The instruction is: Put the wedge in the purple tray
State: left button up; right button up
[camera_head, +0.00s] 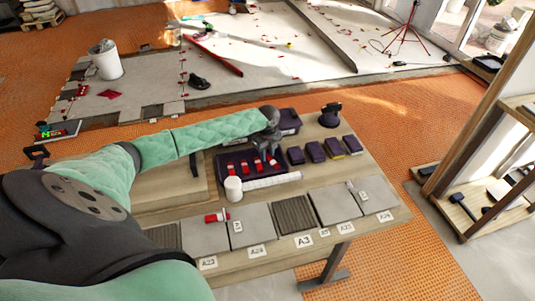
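The purple tray (222,158) lies on the wooden workbench, with several small red wedges (245,166) in a row inside it. Another red piece (217,217), perhaps a wedge, lies on a grey tile at the front left of the bench. My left gripper (267,153) points down over the right part of the tray, close to the rightmost red pieces. Its fingers are small and dark here, so I cannot tell whether they are apart or hold anything. They hide part of the tray. My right gripper is not in view.
A white cylinder (233,189) and a white roll (272,180) lie in front of the tray. Several dark blocks (315,152) stand to its right. Labelled tiles (335,204) line the bench front. A black tool (330,115) stands at the back right.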

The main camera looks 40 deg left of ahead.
aim_at(268, 156)
pick_arm(q)
jog(key=shift+r, duration=0.55)
notch_tip(268, 156, up, 11)
jog(key=b, duration=0.3)
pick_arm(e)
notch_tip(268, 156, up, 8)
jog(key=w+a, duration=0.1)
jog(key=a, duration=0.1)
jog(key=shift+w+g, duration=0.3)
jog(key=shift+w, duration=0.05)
pick_arm(q)
jog(key=shift+r, duration=0.1)
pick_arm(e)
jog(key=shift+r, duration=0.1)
